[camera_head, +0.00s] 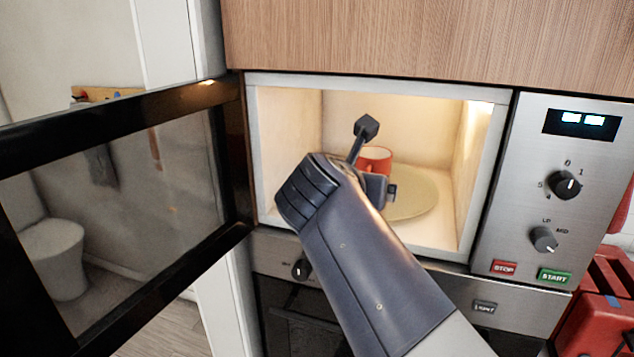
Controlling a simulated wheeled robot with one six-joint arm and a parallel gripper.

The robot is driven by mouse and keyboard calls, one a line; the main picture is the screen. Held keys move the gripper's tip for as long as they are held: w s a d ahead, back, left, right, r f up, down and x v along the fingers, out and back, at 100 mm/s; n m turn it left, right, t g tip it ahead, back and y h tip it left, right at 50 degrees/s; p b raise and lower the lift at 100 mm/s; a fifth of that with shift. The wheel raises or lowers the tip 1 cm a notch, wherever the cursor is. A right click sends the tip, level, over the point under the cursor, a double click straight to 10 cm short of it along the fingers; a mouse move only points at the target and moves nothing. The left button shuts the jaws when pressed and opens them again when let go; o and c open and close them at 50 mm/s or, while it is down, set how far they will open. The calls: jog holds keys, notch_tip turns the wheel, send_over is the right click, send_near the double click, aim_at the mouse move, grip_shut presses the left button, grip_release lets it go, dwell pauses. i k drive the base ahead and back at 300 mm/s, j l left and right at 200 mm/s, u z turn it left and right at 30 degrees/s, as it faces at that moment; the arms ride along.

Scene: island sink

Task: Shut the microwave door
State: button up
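The microwave (375,82) has its cavity lit and facing me. Its door (110,115), black-framed with a see-through pane, stands wide open, swung out to the left from the cavity's left edge. My gripper (377,158) is in front of the cavity opening, right of the door and apart from it. Its two fingers are spread, one higher and one lower, with no visible hold on anything. A red mug (376,153) stands on the pale turntable plate (422,202) inside. My gripper and arm partly hide the mug and plate; how far the gripper reaches in is unclear.
The control panel (568,150) with knobs and buttons is right of the cavity. A wooden cabinet (430,40) is above, and an oven (290,310) below. My arm crosses the front of the opening.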

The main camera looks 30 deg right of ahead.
aim_at(30, 324)
jog(key=k, duration=1)
